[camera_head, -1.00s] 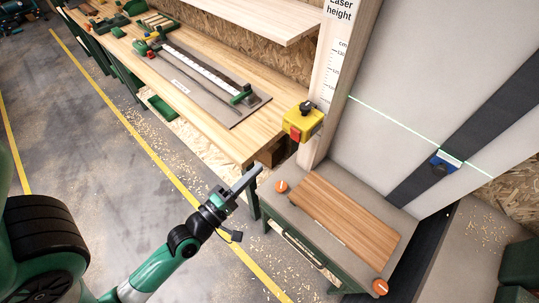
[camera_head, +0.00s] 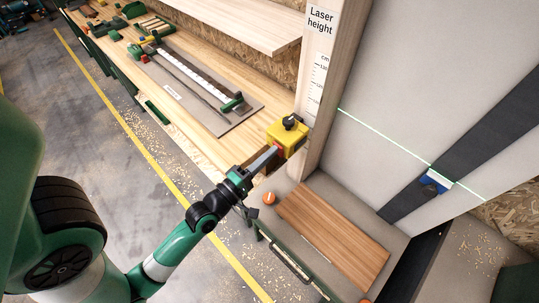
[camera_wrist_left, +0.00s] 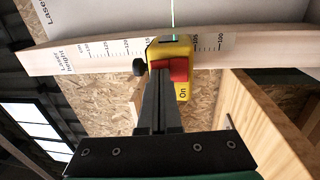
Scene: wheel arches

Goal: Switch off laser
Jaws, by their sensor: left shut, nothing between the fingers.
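The yellow laser unit (camera_head: 288,136) sits on the wooden height post (camera_head: 316,90), with a black knob on it. Its red switch (camera_wrist_left: 178,69) shows in the left wrist view beside the word "On". My left gripper (camera_head: 274,152) is shut and empty. Its fingertips are at the red switch and hide part of it in the head view; I cannot tell for sure whether they touch. A green laser line (camera_head: 385,136) shines across the grey panel. My right gripper is not in view.
A workbench (camera_head: 215,85) with tools runs along the left of the post. Below stands a low table with a brown wooden board (camera_head: 333,236) and an orange knob (camera_head: 268,198). A blue block (camera_head: 433,182) is on the dark strip.

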